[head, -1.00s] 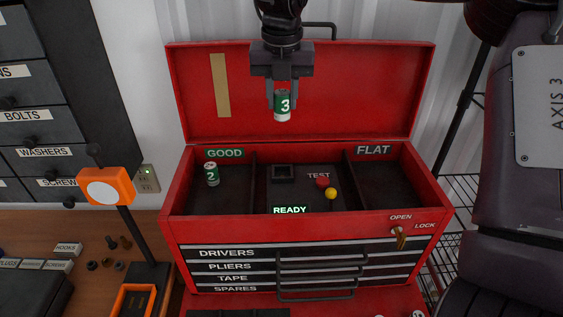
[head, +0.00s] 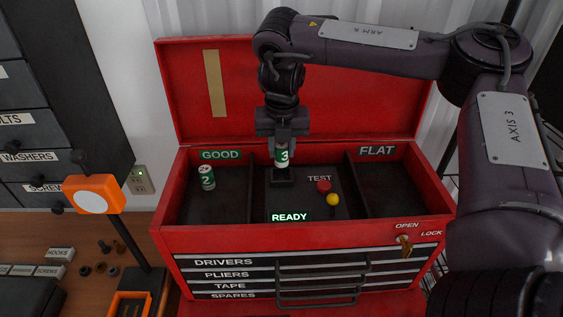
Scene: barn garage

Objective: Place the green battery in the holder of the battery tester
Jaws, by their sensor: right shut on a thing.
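The green battery (head: 282,156), marked 3, is upright in my right gripper (head: 282,147), which is shut on it. Its lower end is at the square black holder (head: 283,176) of the battery tester (head: 303,199). I cannot tell whether its base is seated inside the holder or just above it. The tester has a red TEST button (head: 323,186), a yellow knob (head: 333,200) and a lit READY sign (head: 290,217). My left gripper is not in view.
The red toolbox (head: 310,241) stands open, its lid (head: 350,105) raised behind my right gripper. Another green battery (head: 207,177), marked 2, stands in the GOOD compartment at left. The FLAT compartment (head: 384,190) looks empty. An orange lamp-like device (head: 76,190) stands left.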

